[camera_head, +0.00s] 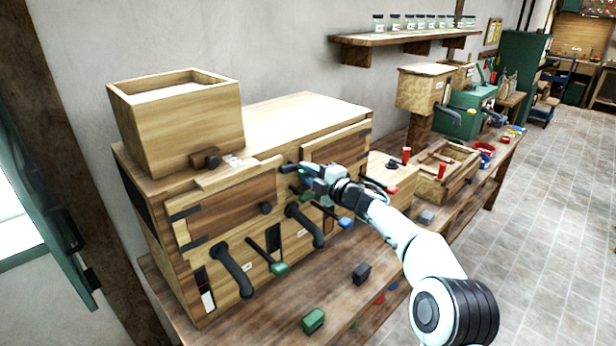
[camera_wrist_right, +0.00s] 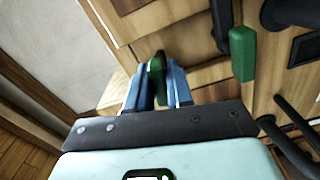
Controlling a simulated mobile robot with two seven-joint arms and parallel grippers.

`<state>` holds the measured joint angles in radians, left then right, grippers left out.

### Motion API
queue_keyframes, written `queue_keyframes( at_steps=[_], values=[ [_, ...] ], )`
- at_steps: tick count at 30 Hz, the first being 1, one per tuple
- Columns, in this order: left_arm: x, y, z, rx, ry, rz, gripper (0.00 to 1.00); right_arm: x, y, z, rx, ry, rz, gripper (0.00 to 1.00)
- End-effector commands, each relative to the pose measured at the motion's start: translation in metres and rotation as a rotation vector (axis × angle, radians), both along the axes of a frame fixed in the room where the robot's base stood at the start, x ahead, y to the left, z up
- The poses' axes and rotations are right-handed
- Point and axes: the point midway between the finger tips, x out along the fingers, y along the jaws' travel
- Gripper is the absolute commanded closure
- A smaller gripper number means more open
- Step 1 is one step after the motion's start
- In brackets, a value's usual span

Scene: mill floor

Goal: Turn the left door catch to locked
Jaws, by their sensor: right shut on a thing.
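The wooden cabinet has a left door (camera_head: 230,208) with dark hinge straps and a round black knob (camera_head: 265,208); it looks closed. The left door catch (camera_head: 289,169) is a small dark-green handle near the door's upper right corner. My right gripper (camera_head: 304,172) reaches it from the right and is shut on it. In the right wrist view, the green catch (camera_wrist_right: 156,68) stands between the two blue fingers of the gripper (camera_wrist_right: 157,88). The fingers and hand hide part of its base, and I cannot read its set position. My left gripper is not in view.
A second green-ended handle (camera_wrist_right: 243,52) is close to the right of the fingers. Below the doors are curved black handles (camera_head: 234,268) and a green-tipped lever (camera_head: 279,268). An open wooden box (camera_head: 178,125) stands on top. Green (camera_head: 313,321) and dark (camera_head: 361,272) blocks lie on the bench.

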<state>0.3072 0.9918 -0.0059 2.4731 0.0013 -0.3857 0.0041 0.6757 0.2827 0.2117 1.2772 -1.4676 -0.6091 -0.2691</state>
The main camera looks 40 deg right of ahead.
Motion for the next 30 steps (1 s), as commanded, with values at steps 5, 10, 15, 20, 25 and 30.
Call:
queue_keyframes(
  at_steps=[5, 10, 15, 20, 25, 30],
  values=[
    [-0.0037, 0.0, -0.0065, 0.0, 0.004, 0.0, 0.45, -0.0002, -0.0002, 0.0006, -0.112, -0.011, -0.001, 1.0],
    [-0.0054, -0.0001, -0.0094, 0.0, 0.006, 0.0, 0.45, -0.0002, -0.0003, 0.0012, -0.183, -0.017, -0.001, 1.0],
    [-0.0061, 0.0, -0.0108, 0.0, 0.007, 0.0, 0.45, -0.0003, -0.0009, 0.0019, -0.221, -0.02, -0.002, 1.0],
    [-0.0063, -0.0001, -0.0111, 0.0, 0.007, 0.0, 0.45, -0.0003, -0.0009, 0.0023, -0.234, -0.022, -0.002, 1.0],
    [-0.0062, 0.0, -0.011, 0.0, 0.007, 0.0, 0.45, -0.0003, -0.001, 0.0026, -0.236, -0.023, -0.003, 1.0],
    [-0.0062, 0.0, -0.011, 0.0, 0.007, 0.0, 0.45, -0.0003, -0.001, 0.0027, -0.236, -0.023, -0.003, 0.76]
  ],
)
